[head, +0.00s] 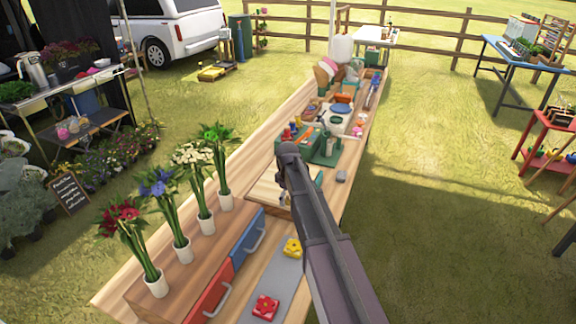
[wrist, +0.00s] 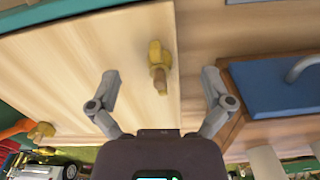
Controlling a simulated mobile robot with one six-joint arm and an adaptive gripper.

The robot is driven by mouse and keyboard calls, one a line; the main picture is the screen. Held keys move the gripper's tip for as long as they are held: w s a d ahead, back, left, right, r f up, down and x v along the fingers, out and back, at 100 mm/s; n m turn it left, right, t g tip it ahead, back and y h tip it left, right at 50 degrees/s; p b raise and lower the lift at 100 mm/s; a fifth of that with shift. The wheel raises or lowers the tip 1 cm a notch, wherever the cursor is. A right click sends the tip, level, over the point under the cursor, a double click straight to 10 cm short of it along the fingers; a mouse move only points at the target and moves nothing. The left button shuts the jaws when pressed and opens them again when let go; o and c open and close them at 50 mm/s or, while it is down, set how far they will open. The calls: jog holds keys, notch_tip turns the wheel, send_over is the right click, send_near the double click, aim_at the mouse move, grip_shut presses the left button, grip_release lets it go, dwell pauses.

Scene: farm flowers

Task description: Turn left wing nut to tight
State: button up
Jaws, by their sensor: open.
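A pale wooden board (wrist: 75,75) fills the left and middle of the wrist view; part of it shows in the head view (head: 268,192), partly behind my arm. A yellow wing nut (wrist: 155,52) with a brownish stem end sits near the board's right edge. Its wings look roughly upright in the wrist view. My gripper (wrist: 161,82) is open, one finger on each side of the wing nut, touching neither side. A second yellow wing nut (wrist: 42,130) with an orange part beside it is at the lower left. My arm hides my gripper and the wing nuts in the head view.
A blue drawer front (wrist: 275,85) with a grey handle is right of the board; it also shows in the head view (head: 248,240) beside a red one (head: 210,300). Several flower vases (head: 206,222) line the bench's left. A green fixture (head: 325,150) stands beyond my arm.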

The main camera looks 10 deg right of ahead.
aim_at(288, 198)
jog(key=n, duration=0.6)
jog(key=shift+n, duration=0.3)
jog(key=n, duration=0.6)
notch_tip(288, 198, up, 14)
jog(key=m+p, duration=0.5)
jog(key=p, duration=0.9)
dwell(0.7)
dwell(0.6)
